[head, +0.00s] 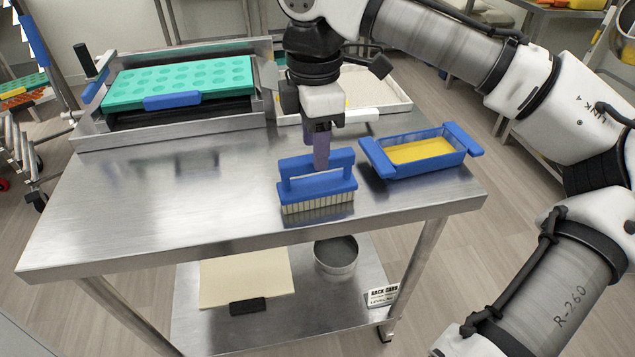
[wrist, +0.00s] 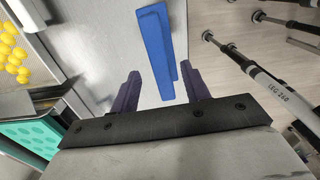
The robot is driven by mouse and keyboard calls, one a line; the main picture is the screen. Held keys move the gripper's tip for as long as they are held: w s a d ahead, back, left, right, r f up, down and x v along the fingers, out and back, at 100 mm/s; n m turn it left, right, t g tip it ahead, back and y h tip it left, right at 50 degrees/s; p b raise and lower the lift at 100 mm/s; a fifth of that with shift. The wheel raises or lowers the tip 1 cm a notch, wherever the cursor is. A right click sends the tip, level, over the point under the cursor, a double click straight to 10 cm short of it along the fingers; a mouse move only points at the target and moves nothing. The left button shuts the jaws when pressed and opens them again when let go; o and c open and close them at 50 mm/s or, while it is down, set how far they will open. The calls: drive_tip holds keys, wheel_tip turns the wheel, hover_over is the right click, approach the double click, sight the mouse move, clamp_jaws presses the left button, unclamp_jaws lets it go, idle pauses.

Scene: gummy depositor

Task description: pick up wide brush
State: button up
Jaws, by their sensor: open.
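The wide brush stands upright on the steel table (head: 110,200), bristles down. It has a blue loop handle (head: 317,163) and pale bristles along its lower edge. My gripper (head: 320,150) points down over it, with a purple finger in front of the handle's top bar in the head view. In the wrist view the gripper (wrist: 160,88) is open, one finger on each side of the blue handle (wrist: 158,50). The handle's near end reaches between the fingers. I cannot tell whether either finger touches it.
A blue tray with yellow contents (head: 425,150) stands close to the brush's right. A teal mould (head: 180,80) sits in a metal frame at back left. A white tray (head: 375,90) lies behind my gripper. The table's left front is clear.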

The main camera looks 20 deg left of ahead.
sight(317, 180)
wheel_tip(317, 180, down, 6)
drive_tip(key=shift+d+r, duration=0.1)
drive_tip(key=shift+d, duration=0.05)
idle(0.3)
clamp_jaws()
